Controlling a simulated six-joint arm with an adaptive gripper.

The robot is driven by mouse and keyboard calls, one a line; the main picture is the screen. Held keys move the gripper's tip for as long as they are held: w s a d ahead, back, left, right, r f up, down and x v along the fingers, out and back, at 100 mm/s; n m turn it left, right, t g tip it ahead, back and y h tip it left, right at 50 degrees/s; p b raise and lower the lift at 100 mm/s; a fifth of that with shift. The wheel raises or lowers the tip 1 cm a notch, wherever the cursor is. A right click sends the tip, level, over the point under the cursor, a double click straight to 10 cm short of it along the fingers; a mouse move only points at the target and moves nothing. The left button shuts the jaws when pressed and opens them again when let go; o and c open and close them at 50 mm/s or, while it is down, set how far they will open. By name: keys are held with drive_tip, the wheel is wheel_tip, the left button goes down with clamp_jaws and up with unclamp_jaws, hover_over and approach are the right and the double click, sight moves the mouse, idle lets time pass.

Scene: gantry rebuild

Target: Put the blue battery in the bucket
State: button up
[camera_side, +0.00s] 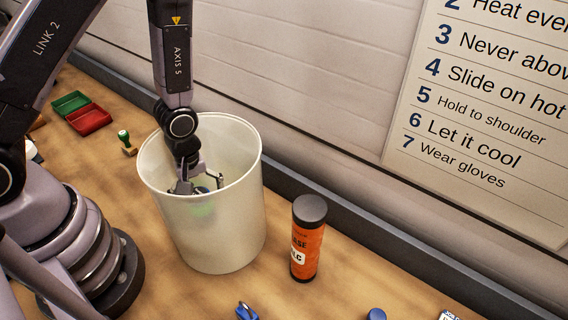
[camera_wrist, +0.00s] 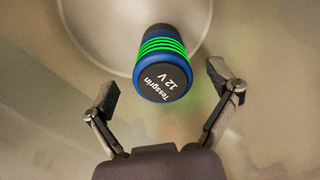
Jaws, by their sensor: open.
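The bucket (camera_side: 225,245) is a tall, whitish, slightly see-through tub on the wooden bench in the side view. My gripper (camera_side: 198,184) reaches down inside its mouth. The blue battery (camera_wrist: 163,70) shows just beyond the fingertips, a blue cylinder with green stripes and a dark end reading "Tessgrin 12 V". It is inside the bucket and apart from both fingers. In the side view it is mostly hidden, with a green tint showing through the bucket wall.
An orange cylinder with a dark cap (camera_side: 308,240) stands right of the bucket. A green and red open box (camera_side: 82,110) and a green-handled stamp (camera_side: 126,142) lie at the left. Small blue items (camera_side: 246,311) lie at the front edge. A wall runs behind.

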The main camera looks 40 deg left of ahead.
wheel_tip(320, 180, up, 8)
drive_tip(key=shift+r, duration=0.2)
idle(0.3)
drive_tip(key=shift+w+r, duration=0.1)
drive_tip(key=shift+r, duration=0.25)
drive_tip(key=s+a+r+m+t, duration=0.1)
drive_tip(key=a+r+m+t, duration=0.15)
drive_tip(key=r, duration=0.55)
drive_tip(key=a+r+m+t, duration=0.1)
drive_tip(key=r+m, duration=0.3)
drive_tip(key=r, duration=0.4)
drive_tip(key=s+a+r+m+t, duration=0.2)
drive_tip(key=s+a+r+m, duration=0.1)
drive_tip(key=s+r+m, duration=0.3)
wheel_tip(320, 180, up, 2)
drive_tip(key=shift+s+a+r, duration=0.25)
drive_tip(key=shift+s+a, duration=0.1)
drive_tip(key=shift+s, duration=0.9)
